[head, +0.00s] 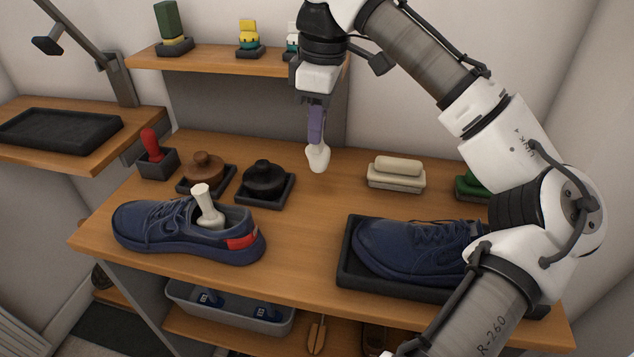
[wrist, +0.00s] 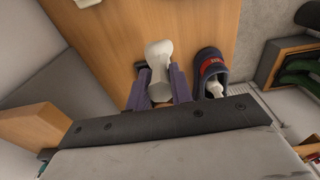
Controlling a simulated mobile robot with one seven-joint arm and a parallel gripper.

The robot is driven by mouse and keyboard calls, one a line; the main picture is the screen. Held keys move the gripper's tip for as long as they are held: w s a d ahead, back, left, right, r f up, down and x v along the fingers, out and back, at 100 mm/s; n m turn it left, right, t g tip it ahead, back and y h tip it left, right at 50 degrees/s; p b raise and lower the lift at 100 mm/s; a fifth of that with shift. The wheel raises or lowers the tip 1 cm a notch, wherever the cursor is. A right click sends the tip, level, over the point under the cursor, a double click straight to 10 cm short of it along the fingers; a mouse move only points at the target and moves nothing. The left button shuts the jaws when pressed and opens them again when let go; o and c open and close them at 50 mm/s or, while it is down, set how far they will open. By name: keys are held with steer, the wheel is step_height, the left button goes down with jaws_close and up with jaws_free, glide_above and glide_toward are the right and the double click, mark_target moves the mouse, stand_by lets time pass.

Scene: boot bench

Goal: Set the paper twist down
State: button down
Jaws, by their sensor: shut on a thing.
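A white paper twist (head: 318,158) hangs below my gripper (head: 317,140) in the head view, over the back middle of the wooden bench. In the wrist view the paper twist (wrist: 159,65) stands out between the two purple fingers of my gripper (wrist: 159,88), which are shut on it. I cannot tell whether its lower end touches the bench. A second white twist (head: 207,208) sticks up out of the blue shoe (head: 180,230) at the left. That shoe has a red heel patch and also shows in the wrist view (wrist: 210,68).
Another blue shoe (head: 415,247) sits in a black tray (head: 347,285) at the right. A black lidded pot (head: 263,179), a brown one (head: 204,167) and a cream brush (head: 396,174) stand along the back. The bench middle between the shoes is bare.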

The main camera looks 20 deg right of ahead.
step_height(320, 180, down, 11)
steer(key=shift+f, duration=0.1)
stand_by(0.3)
steer(key=shift+f, duration=0.1)
steer(key=c, duration=1.2)
jaws_free()
steer(key=shift+c, duration=0.2)
steer(key=r, duration=1.2)
steer(key=shift+s+d+r, duration=0.15)
steer(key=shift+s+d, duration=0.1)
steer(key=shift+s, duration=0.05)
